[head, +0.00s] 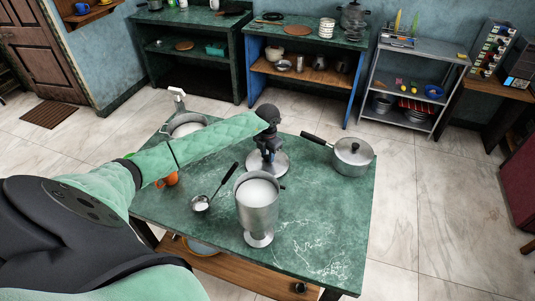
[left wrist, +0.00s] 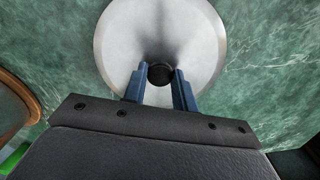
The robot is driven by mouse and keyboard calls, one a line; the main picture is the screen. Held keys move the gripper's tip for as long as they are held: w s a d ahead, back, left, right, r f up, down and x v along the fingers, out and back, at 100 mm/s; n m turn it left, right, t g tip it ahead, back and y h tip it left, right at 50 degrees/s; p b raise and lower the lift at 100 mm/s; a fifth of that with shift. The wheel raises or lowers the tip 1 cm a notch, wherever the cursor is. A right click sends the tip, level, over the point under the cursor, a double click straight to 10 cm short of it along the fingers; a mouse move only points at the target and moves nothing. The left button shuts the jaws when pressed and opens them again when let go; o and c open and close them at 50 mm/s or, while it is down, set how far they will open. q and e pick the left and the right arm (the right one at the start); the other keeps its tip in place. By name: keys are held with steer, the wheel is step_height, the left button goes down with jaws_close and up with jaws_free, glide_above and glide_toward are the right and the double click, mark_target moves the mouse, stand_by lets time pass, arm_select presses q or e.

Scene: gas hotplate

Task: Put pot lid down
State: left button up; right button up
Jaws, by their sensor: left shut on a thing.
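The pot lid (head: 281,168) is a round silver disc with a dark knob, at the middle of the green marble-like table (head: 315,235). It fills the upper middle of the left wrist view (left wrist: 200,30). My left gripper (head: 267,154) comes down from above and is shut on the lid's knob (left wrist: 161,74), with one blue finger on each side. The lid looks level and is on the tabletop or very close above it; I cannot tell which. My right gripper is not in view.
A tall metal vessel (head: 257,215) of white stuff stands in front of the lid. A ladle (head: 200,203) and orange mug (head: 168,180) lie left, an open pot (head: 187,125) behind them. A lidded saucepan (head: 352,157) stands right. The table's front right is clear.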

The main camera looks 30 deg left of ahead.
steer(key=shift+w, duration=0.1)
arm_select(q)
steer(key=shift+f, duration=0.1)
steer(key=o, duration=1)
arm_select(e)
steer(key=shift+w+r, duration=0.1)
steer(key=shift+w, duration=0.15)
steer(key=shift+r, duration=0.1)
